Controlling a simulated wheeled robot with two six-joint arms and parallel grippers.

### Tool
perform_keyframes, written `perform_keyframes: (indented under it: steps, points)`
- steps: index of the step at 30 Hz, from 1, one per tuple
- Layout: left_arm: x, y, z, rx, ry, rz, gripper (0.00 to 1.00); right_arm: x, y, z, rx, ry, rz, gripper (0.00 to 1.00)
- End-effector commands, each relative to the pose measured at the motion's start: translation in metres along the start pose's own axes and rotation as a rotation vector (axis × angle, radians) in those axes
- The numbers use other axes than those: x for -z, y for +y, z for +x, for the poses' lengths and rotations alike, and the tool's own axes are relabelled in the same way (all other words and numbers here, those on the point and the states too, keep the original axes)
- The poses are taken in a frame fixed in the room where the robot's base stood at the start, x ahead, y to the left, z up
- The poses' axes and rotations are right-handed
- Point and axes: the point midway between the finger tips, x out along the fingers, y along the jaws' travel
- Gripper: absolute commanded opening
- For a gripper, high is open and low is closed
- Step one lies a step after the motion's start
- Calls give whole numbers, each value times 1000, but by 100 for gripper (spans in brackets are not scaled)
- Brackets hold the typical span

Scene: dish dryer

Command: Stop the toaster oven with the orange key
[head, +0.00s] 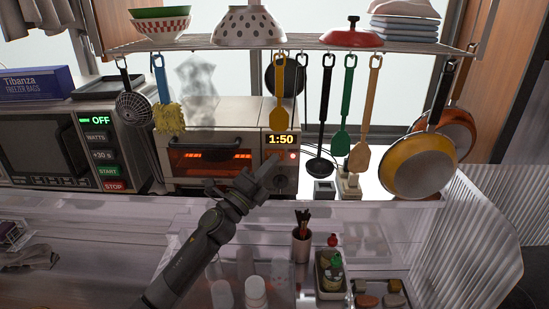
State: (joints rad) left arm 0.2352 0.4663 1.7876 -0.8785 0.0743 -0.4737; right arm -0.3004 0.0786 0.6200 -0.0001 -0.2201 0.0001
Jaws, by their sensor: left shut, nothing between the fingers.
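The toaster oven (215,140) stands at the back under the shelf, with orange glowing heating elements behind its glass door. Its display (280,140) reads 1:50. A small lit orange-red key (292,156) is below the display on the right. My left gripper (272,165) is shut and empty, its tips in front of the control panel just left of the lit key and a little below it. I cannot tell whether the tips touch the panel. The gripper hides part of the panel, and a dark knob (280,184) shows partly below it. My right gripper is not in view.
Grey smoke (197,85) hangs above the oven. A microwave (75,135) showing OFF stands to the left. Utensils hang from the shelf (330,43), including a yellow spatula (279,112) just above the display. Pans hang at right. A clear ledge (390,215) lies in front.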

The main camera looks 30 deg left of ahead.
Motion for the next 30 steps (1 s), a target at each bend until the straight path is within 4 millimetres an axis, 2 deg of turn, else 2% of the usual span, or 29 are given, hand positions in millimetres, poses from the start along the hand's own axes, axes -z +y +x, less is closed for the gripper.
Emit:
perform_keyframes:
  steps: [30]
  points:
    - [-5,5,7,0,-1,0,0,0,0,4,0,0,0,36]
